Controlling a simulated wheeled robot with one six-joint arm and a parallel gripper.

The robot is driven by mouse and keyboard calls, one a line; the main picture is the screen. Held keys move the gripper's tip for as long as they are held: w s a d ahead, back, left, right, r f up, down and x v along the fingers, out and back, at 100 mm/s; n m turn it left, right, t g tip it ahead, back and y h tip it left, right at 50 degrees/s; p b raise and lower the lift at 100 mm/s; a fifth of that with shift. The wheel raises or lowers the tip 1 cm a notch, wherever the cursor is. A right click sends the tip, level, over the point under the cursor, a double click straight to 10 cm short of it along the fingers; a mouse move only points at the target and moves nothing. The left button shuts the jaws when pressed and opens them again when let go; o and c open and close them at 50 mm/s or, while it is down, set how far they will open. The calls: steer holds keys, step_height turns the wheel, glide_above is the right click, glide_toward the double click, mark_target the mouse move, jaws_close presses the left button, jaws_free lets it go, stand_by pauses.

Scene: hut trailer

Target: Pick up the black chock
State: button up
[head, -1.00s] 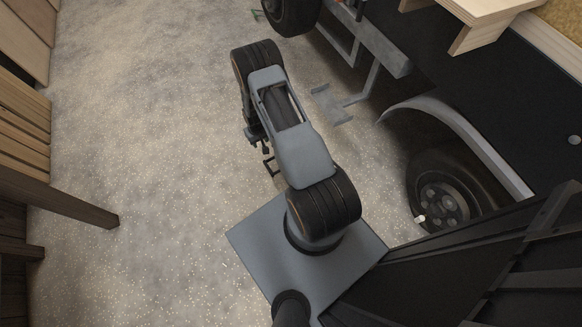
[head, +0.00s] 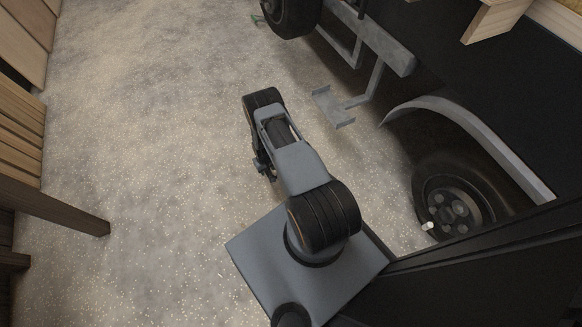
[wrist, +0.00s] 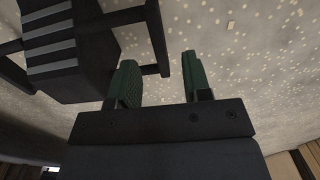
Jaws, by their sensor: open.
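The black chock (wrist: 70,75) is at the upper left of the wrist view, cut off by the frame edge. It has a ridged face with grey stripes and black bars forming a handle (wrist: 157,38) on its right side. My gripper (wrist: 158,62) is open, with two green-padded fingers. In the picture, the handle's outer bar lies between the fingers, and the left finger overlaps part of the handle. I cannot tell how far the fingers are from it in depth. In the head view my arm hides most of this area; only small dark parts show beside my wrist.
A dark trailer with wheels (head: 455,200) and a grey step (head: 333,106) stands on the right. A wooden beam (head: 60,208) and wooden panels line the left. The speckled floor (head: 150,130) between them is open.

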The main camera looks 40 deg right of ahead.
mark_target(267, 173)
step_height(267, 173, down, 5)
steer(key=b, duration=0.3)
steer(key=shift+w+d+f, duration=0.1)
steer(key=shift+w+f, duration=0.05)
steer(key=shift+c, duration=0.4)
jaws_close()
